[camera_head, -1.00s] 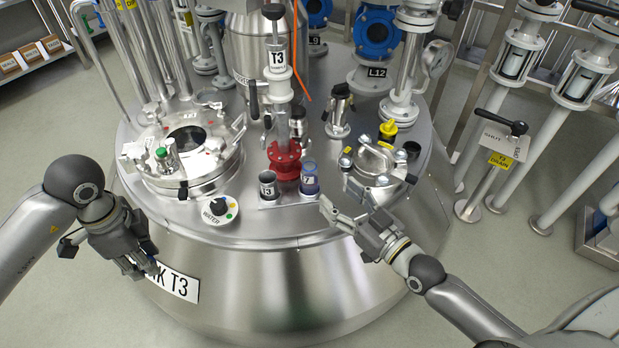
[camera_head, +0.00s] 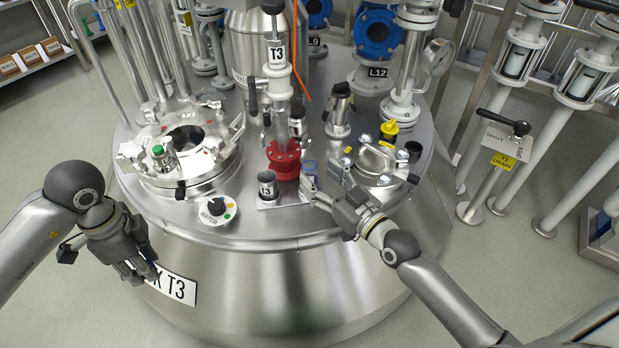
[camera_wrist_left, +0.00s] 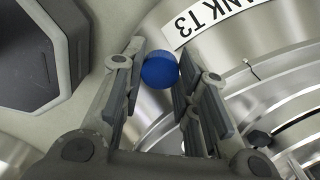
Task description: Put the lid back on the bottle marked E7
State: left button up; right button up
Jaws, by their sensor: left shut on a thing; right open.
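The bottle (camera_head: 309,167) stands on a small plate at the front of the vessel top, upright and open, with a blue rim. My right gripper's finger hides most of its body and its label. My right gripper (camera_head: 325,183) is open, its fingers at the bottle's front right; I cannot tell whether they touch it. My left gripper (camera_head: 138,270) hangs low at the left, in front of the vessel wall. In the left wrist view, it is shut on a round blue lid (camera_wrist_left: 160,71) between its fingertips. The lid is not visible in the head view.
A red flange (camera_head: 285,158) with the T3 sampling column rises behind. A clamped round hatch (camera_head: 378,163) lies to the right, a water knob (camera_head: 217,207) to the left.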

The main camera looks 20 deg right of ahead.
aim_at(313, 168)
pick_arm(q)
notch_tip(313, 168, down, 2)
jog(key=shift+b, duration=1)
pick_arm(e)
jog(key=x, duration=0.4)
jog(key=shift+w+d+r, duration=0.15)
jog(key=shift+w, duration=0.1)
jog(key=shift+w+r, duration=0.1)
jog(key=shift+w, duration=0.35)
jog(key=c, duration=1.1)
jog(key=shift+c, duration=0.2)
jog(key=shift+r, duration=0.1)
